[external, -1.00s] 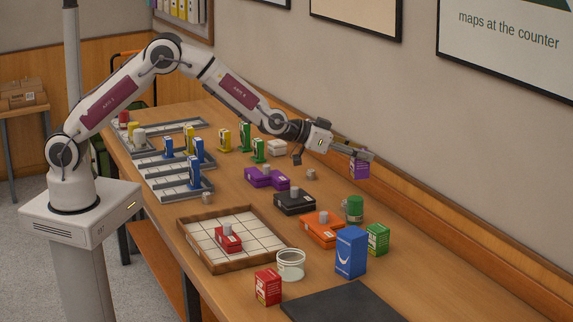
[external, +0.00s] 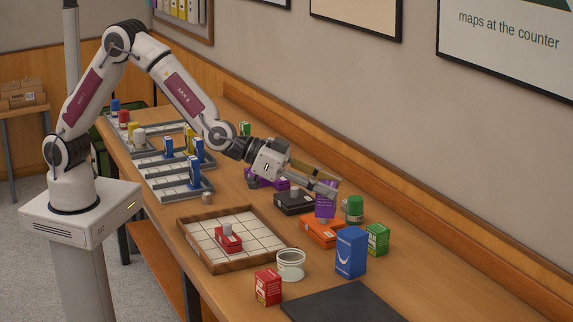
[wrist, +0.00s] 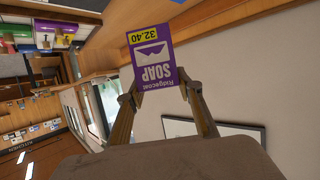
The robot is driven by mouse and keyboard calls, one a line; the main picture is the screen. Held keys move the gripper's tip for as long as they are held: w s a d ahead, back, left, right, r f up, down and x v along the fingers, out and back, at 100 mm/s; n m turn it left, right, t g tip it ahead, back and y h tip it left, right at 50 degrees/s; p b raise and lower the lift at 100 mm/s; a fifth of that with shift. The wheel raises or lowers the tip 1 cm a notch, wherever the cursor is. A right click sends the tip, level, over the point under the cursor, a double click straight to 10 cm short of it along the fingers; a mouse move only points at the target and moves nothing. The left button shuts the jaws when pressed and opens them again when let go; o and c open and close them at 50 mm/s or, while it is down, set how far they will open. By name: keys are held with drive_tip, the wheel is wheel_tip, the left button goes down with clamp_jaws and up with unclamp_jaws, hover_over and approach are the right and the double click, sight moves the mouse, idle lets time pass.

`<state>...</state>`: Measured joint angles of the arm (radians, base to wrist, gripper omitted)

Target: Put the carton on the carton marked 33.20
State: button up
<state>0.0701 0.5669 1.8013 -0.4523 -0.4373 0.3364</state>
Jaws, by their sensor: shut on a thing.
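My gripper (external: 327,188) is shut on a purple soap carton (external: 326,205), held in the air and overlapping the orange box in the external view. In the wrist view, the fingertips (wrist: 160,82) pinch this carton (wrist: 152,57), whose yellow label reads 32.40. Standing cartons on the table are a tall blue one (external: 351,252), a green one (external: 377,239) and a red one (external: 268,288). Their price labels are too small to read, so I cannot tell which is marked 33.20.
Orange (external: 318,232), black (external: 293,204) and purple (external: 267,180) flat boxes with grey knobs lie nearby. A green-lidded jar (external: 355,209) and an open tin (external: 290,264) stand close. A wooden tray (external: 190,240) holds a red knobbed box. A dark mat (external: 342,306) is bare.

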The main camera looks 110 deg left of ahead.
drive_tip(key=s+d+m+h, duration=0.2)
drive_tip(key=s+d, duration=0.4)
drive_tip(key=d, duration=0.5)
hover_over(268, 275)
drive_tip(key=shift+f, duration=1.05)
drive_tip(key=shift+a, duration=0.1)
wheel_tip(268, 275, down, 6)
drive_tip(key=shift+f, duration=0.1)
drive_tip(key=shift+f, duration=1.85)
